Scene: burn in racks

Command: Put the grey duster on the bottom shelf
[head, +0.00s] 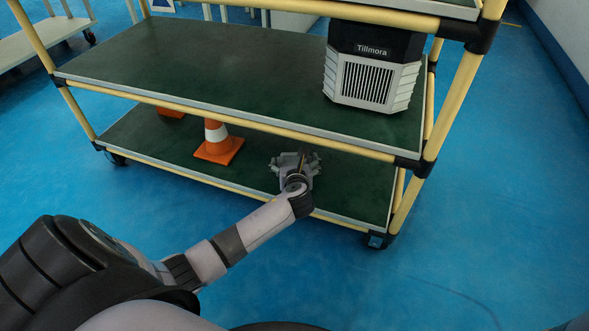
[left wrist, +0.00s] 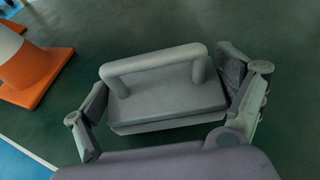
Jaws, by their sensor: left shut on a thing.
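The grey duster (left wrist: 165,98), a block with a raised loop handle, sits between the two fingers of my left gripper (left wrist: 168,100) in the left wrist view. The fingers are shut on its two ends. In the head view my left gripper (head: 297,165) reaches in over the front edge of the bottom shelf (head: 350,190), which is dark green. The gripper mostly hides the duster there. In the left wrist view the duster is over the green shelf surface (left wrist: 285,40); I cannot tell whether it touches it. My right gripper is not in view.
An orange and white cone (head: 217,143) stands on the bottom shelf left of my gripper. Another orange thing (head: 170,113) is partly hidden behind it. The middle shelf (head: 200,60) hangs above, bearing a Tillmora box (head: 372,65). A yellow post (head: 445,120) stands at the right.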

